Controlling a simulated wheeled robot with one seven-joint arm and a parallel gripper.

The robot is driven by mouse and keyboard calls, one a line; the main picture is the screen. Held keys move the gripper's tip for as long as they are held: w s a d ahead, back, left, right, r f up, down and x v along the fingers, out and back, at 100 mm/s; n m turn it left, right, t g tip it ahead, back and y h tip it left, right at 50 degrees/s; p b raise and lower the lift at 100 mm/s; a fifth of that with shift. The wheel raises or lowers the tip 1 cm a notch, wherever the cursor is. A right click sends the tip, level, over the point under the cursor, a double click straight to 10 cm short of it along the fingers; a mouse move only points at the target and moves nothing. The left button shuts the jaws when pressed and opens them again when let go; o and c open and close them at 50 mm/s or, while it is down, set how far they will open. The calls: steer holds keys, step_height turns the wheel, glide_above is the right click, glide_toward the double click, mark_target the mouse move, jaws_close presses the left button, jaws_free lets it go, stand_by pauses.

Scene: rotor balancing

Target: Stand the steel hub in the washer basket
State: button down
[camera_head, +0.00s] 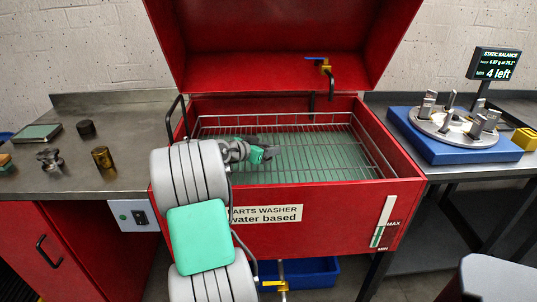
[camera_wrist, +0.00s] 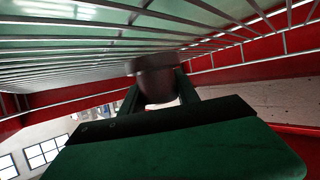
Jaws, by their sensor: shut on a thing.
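The washer basket (camera_head: 352,142) is a wire rack in the open red parts washer, over a green bottom. Its wires (camera_wrist: 75,42) cross the top of the wrist view. My gripper (camera_head: 262,154) is inside the basket area, left of its middle. In the wrist view its two fingers (camera_wrist: 158,94) are shut on the steel hub (camera_wrist: 156,78), a dark, rounded piece with a wider rim. The hub is close to the wires; I cannot tell if it touches them. In the head view it is mostly hidden by my gripper.
The red washer lid (camera_head: 285,45) stands open, with a tap (camera_head: 326,65) at the back. The left bench holds a black cylinder (camera_head: 86,128), a brass cylinder (camera_head: 102,157), a dark knobbed part (camera_head: 50,159) and a tray (camera_head: 37,132). A balancing stand (camera_head: 455,148) is at right.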

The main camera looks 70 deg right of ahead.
steer(key=shift+f, duration=0.8)
steer(key=shift+f, duration=0.25)
steer(key=c, duration=0.9)
jaws_free()
steer(key=shift+a, duration=0.1)
steer(key=shift+r, duration=0.25)
steer(key=v, duration=1.2)
